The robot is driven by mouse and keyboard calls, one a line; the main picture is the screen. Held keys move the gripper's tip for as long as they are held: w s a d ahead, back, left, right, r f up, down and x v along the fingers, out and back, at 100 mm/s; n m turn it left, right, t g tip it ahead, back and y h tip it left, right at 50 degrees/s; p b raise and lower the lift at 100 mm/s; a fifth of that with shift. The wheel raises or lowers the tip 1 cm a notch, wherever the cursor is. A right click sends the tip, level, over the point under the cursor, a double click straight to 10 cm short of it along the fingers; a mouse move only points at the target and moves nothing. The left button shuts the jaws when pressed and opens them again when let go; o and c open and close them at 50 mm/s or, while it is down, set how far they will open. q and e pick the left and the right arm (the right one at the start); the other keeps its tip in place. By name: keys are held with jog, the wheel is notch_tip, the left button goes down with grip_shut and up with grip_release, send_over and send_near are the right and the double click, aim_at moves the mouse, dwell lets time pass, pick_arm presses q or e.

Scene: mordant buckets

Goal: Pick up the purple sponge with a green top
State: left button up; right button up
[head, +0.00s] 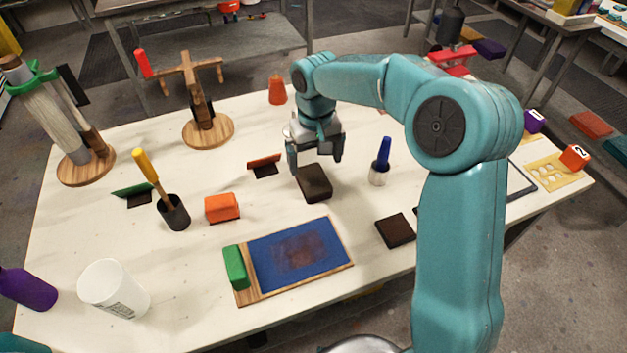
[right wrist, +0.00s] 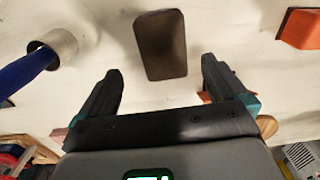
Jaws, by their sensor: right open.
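I cannot make out a purple sponge with a green top in either view. A dark brown block (head: 314,184) lies on the table just below my right gripper (head: 315,162). In the right wrist view the same brown block (right wrist: 161,45) lies ahead of the open fingers of my right gripper (right wrist: 161,75), apart from them. The gripper is empty. A plain green block (head: 235,267) lies on the left end of a wooden board with a blue pad (head: 300,254). My left gripper is not in view.
A blue-handled tool in a light cup (head: 379,174) stands right of the brown block. An orange block (head: 222,207) and a black cup with a yellow-handled tool (head: 173,213) are left. Another dark block (head: 395,231) lies nearer.

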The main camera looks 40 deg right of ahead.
aim_at(313, 179)
jog(key=shift+w+a+f, duration=0.15)
jog(key=shift+w+f, duration=0.05)
jog(key=shift+f, duration=0.35)
jog(key=shift+s+a+f+p, duration=0.1)
jog(key=shift+s+f+p, duration=0.15)
jog(key=shift+f, duration=0.4)
jog(key=shift+s+f+p, duration=0.15)
jog(key=shift+s+f, duration=0.1)
jog(key=shift+f, duration=0.35)
jog(key=shift+w+f, duration=0.2)
jog(key=shift+f, duration=0.45)
jog(key=shift+w+f, duration=0.15)
jog(key=shift+f, duration=0.45)
jog(key=shift+w+a+f, duration=0.1)
jog(key=shift+f, duration=0.15)
jog(key=shift+s+r, duration=0.15)
jog(key=shift+s, duration=0.1)
jog(key=c, duration=1.1)
jog(key=shift+c, duration=0.5)
